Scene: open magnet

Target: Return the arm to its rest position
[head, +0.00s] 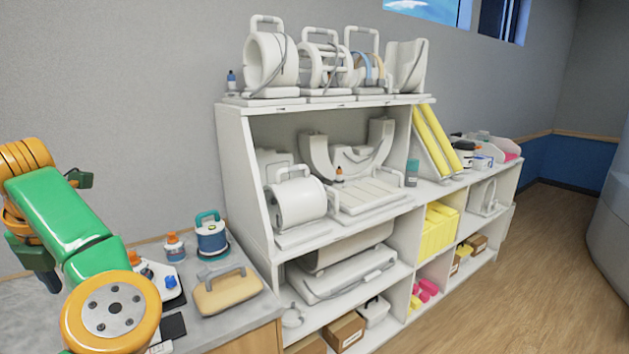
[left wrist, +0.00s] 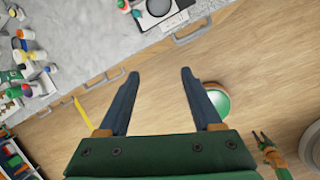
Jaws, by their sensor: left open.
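My left arm (head: 68,222), green and orange, comes in at the left of the head view, bent beside the grey counter. Its gripper is not clearly seen there. In the left wrist view my left gripper (left wrist: 159,73) is open, with its two dark fingers apart and nothing between them. Wooden floor lies behind the fingers. What looks like my right gripper (left wrist: 261,136) shows small at the lower right of that view, too small to tell its opening. It is not in the head view.
The grey counter (left wrist: 75,35) holds bottles and a beige handled case (head: 226,291). A blue-and-white canister (head: 211,236) stands behind the case. A white shelf unit (head: 240,150) with imaging coils stands to the right. The wooden floor (head: 545,235) is clear.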

